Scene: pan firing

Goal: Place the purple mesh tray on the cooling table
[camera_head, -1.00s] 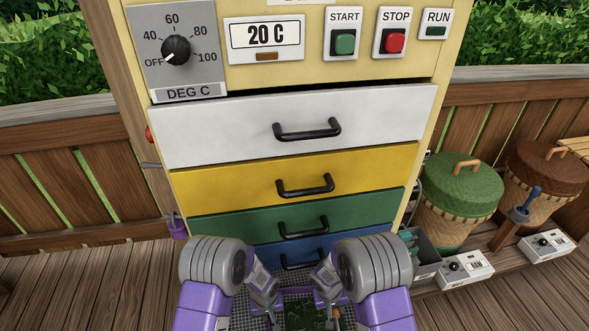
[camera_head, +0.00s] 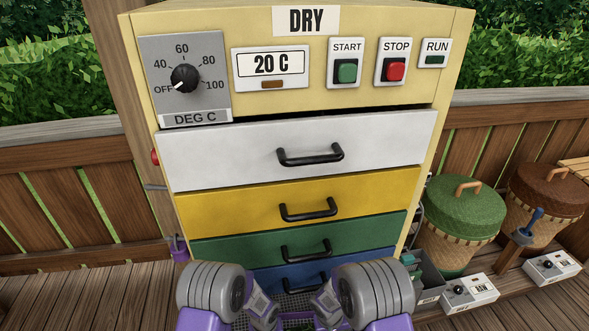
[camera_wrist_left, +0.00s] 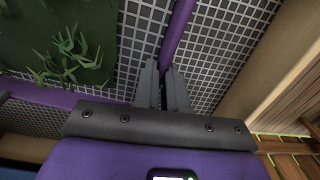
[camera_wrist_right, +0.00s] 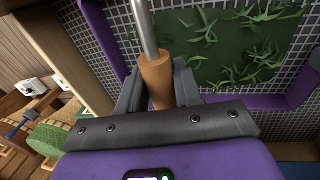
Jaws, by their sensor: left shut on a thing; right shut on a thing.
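The purple mesh tray (camera_wrist_left: 180,30) has grey mesh, a purple rim and a dark green patch with loose green leaves (camera_wrist_left: 70,55). In the head view only a little mesh (camera_head: 298,300) shows low between my arms. My left gripper (camera_wrist_left: 163,75) is shut on the purple rim bar. The tray rim also shows in the right wrist view (camera_wrist_right: 105,40). There, my right gripper (camera_wrist_right: 157,75) is shut on a tan handle (camera_wrist_right: 155,75) with a metal rod, above the tray corner. I cannot identify the cooling table in any view.
A yellow dryer cabinet (camera_head: 300,20) with white, yellow, green and blue drawers stands straight ahead, close to my grippers. Green-lidded (camera_head: 465,205) and brown-lidded (camera_head: 550,190) baskets and white control boxes (camera_head: 470,292) stand at right. Wooden decking (camera_head: 80,290) is clear at left.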

